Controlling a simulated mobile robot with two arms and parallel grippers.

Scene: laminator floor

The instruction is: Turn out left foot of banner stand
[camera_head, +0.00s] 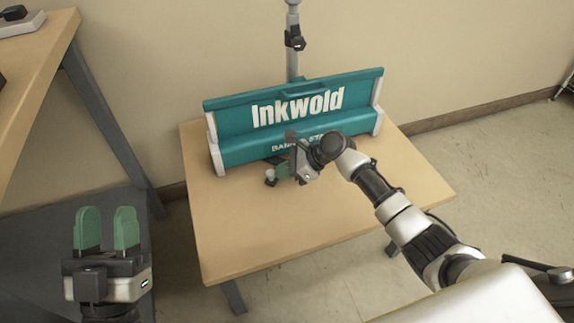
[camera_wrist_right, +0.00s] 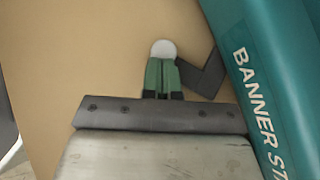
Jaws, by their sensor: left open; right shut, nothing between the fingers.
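The teal banner stand (camera_head: 296,122) with light end caps stands on the small wooden table, "Inkwold" facing me. A dark foot (camera_wrist_right: 206,76) sticks out from under its front in the right wrist view, partly hidden by my gripper. A pale round knob (camera_wrist_right: 163,47) lies at my right fingertips; it also shows in the head view (camera_head: 270,173). My right gripper (camera_wrist_right: 162,72) is shut with its green fingers together, beside the foot and against or just behind the knob; contact is unclear. My left gripper (camera_head: 106,228) is open and empty, away from the stand.
The small wooden table (camera_head: 330,215) has clear room in front of the stand. A grey pole (camera_head: 293,55) rises behind the stand. Another wooden table (camera_head: 30,85) with grey legs is at the left. The wall is close behind.

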